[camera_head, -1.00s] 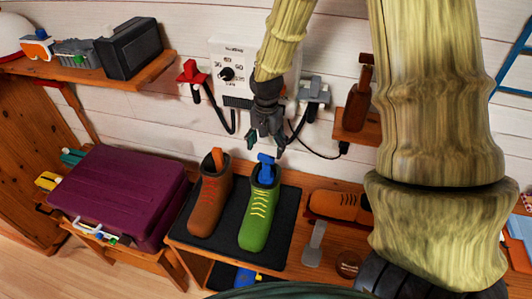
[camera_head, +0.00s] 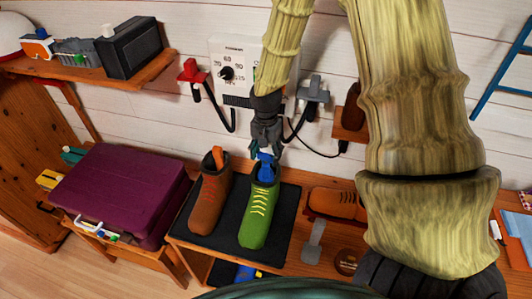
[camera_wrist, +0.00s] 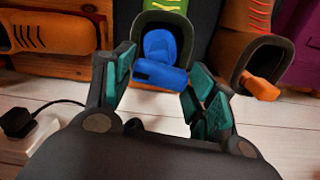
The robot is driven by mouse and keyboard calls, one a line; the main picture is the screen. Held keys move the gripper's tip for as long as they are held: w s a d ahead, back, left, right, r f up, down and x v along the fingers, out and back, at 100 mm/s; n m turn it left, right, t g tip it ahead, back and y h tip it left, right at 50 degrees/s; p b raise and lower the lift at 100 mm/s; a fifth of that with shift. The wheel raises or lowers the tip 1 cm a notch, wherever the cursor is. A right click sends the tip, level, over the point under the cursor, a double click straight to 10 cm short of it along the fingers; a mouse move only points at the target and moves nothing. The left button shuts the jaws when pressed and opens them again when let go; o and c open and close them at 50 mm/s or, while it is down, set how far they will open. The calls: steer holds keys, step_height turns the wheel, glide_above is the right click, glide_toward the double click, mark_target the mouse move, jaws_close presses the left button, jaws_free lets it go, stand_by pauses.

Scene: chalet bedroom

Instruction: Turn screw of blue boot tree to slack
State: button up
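The blue boot tree (camera_head: 265,168) stands in the green boot (camera_head: 257,217), its top sticking out of the boot opening. In the wrist view the blue boot tree (camera_wrist: 163,62) fills the opening of the green boot, with a blue cylindrical knob toward me. My gripper (camera_head: 265,156) is right above the boot tree, pointing down. In the wrist view my gripper (camera_wrist: 157,80) is open, its teal-padded fingers on either side of the blue knob, with gaps showing. The screw thread itself cannot be made out.
A brown boot (camera_head: 209,205) with an orange boot tree (camera_head: 217,157) stands close to the left on the same black mat (camera_head: 285,225). An orange-brown shoe (camera_head: 335,203) lies to the right. A wall unit (camera_head: 227,60) with cables is behind.

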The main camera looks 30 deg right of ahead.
steer(key=c, duration=0.4)
steer(key=shift+r+n+p, duration=0.1)
steer(key=shift+n+p, duration=0.35)
steer(key=shift+n, duration=0.25)
steer(key=shift+n+p, duration=0.6)
steer(key=shift+n, duration=1.3)
steer(key=o, duration=1)
steer(key=shift+o, duration=0.2)
